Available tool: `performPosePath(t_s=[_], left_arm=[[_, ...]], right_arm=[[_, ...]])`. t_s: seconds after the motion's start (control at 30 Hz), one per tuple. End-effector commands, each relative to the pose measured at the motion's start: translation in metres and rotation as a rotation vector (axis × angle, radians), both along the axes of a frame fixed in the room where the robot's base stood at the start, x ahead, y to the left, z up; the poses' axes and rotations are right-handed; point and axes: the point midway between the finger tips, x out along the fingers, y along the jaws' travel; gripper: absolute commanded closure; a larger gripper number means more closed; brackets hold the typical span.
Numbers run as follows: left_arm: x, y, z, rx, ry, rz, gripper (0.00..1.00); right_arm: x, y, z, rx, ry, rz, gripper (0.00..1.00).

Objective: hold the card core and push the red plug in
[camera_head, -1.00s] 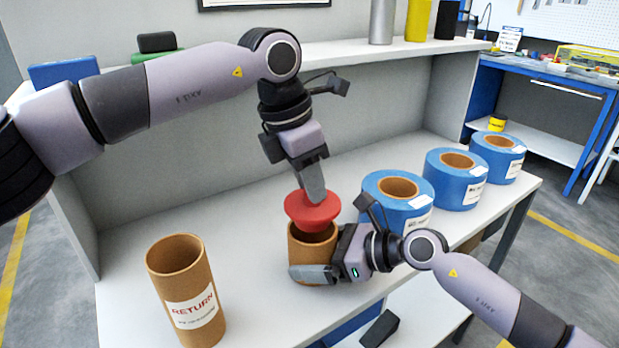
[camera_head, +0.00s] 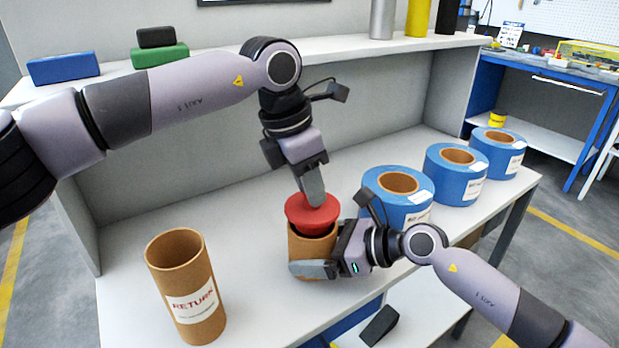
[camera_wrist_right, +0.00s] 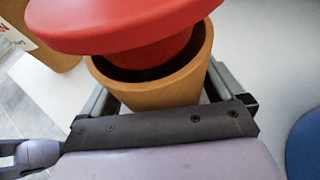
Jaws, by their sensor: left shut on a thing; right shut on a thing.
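The brown card core (camera_head: 312,247) stands upright on the white table. My right gripper (camera_head: 322,268) is shut around it from the right, low on its wall. The red plug (camera_head: 312,213) has a wide flange and a narrower lower part. My left gripper (camera_head: 313,192) is shut on the top of the plug from above. The plug's lower part is inside the core's mouth. In the right wrist view the plug (camera_wrist_right: 140,30) looks a little tilted, its flange still above the rim of the core (camera_wrist_right: 160,92); a dark gap shows between them.
A taller brown tube with a RETURN label (camera_head: 187,285) stands at the front left. Several blue rolls line the right side, the nearest (camera_head: 398,197) close behind my right gripper. A shelf (camera_head: 350,50) runs along the back.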

Motion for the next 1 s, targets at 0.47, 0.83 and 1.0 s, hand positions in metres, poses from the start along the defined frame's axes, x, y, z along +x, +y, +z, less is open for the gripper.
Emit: performPosePath(t_s=[0.47, 0.83, 1.0], left_arm=[[0.0, 0.0, -0.012, -0.001, -0.001, -0.001, 1.0], [0.0, 0.0, -0.022, 0.0, 0.0, 0.0, 1.0], [0.0, 0.0, -0.026, -0.001, 0.0, 0.0, 1.0]], right_arm=[[0.0, 0.0, 0.001, 0.001, 0.0, 0.0, 0.36], [0.0, 0.0, 0.001, 0.001, 0.0, 0.0, 0.36], [0.0, 0.0, 0.0, 0.001, 0.0, 0.0, 0.36]])
